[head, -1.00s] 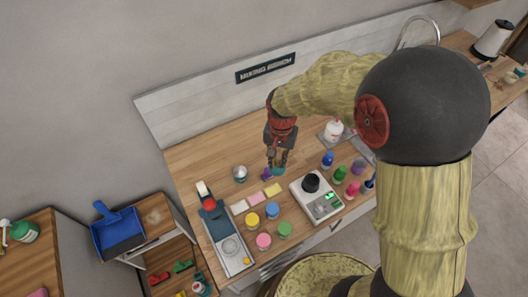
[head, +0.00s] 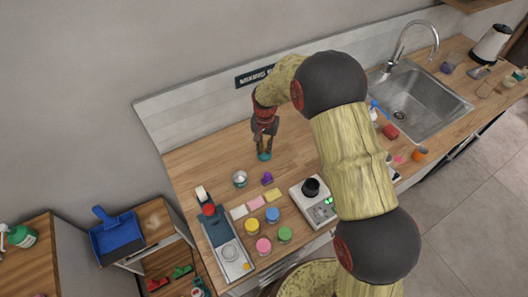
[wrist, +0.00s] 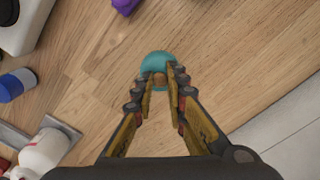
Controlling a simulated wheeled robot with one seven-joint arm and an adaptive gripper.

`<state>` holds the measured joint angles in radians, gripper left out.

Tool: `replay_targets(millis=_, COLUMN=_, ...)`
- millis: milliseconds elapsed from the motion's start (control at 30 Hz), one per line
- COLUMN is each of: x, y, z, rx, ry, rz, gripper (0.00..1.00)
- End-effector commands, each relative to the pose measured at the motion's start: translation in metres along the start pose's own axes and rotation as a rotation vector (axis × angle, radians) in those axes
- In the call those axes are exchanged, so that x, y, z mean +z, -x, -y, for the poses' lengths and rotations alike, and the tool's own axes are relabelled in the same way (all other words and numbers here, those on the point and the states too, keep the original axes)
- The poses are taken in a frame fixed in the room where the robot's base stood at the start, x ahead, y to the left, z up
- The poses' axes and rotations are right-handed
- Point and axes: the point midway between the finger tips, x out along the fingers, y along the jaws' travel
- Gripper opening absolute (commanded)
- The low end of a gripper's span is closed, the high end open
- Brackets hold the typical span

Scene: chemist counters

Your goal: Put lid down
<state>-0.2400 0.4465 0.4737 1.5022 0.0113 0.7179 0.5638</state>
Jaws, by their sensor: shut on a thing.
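A round teal piece, which looks like the lid (head: 264,156), is between my fingertips at the back of the wooden counter. It also shows in the wrist view (wrist: 158,61), partly hidden by the fingers. My gripper (head: 264,147) points down and is shut on the lid; the fingertips also show in the wrist view (wrist: 160,78). The lid is close to the counter top, but I cannot tell whether it touches.
A purple item (head: 267,179) lies just in front of the lid. A silver cup (head: 239,179), several coloured jars (head: 252,226) and a white scale (head: 312,204) stand nearby. The counter (head: 205,158) around the lid is clear. The sink (head: 425,100) is at the right.

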Motion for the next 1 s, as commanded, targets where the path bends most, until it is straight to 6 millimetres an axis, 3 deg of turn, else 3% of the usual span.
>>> replay_targets(millis=167, x=-0.005, y=-0.008, z=0.003, rx=0.0, ry=0.0, rz=0.0, gripper=0.0)
replay_targets(millis=400, x=-0.006, y=-0.037, z=0.004, rx=0.001, ry=0.0, rz=0.001, gripper=0.0)
replay_targets(millis=800, x=-0.007, y=-0.043, z=0.004, rx=0.0, ry=0.0, rz=0.0, gripper=0.0)
replay_targets(millis=833, x=-0.007, y=-0.043, z=0.004, rx=0.0, ry=0.0, rz=0.0, gripper=0.15)
replay_targets(millis=1000, x=-0.007, y=-0.042, z=0.004, rx=0.0, ry=0.0, rz=0.0, gripper=0.25)
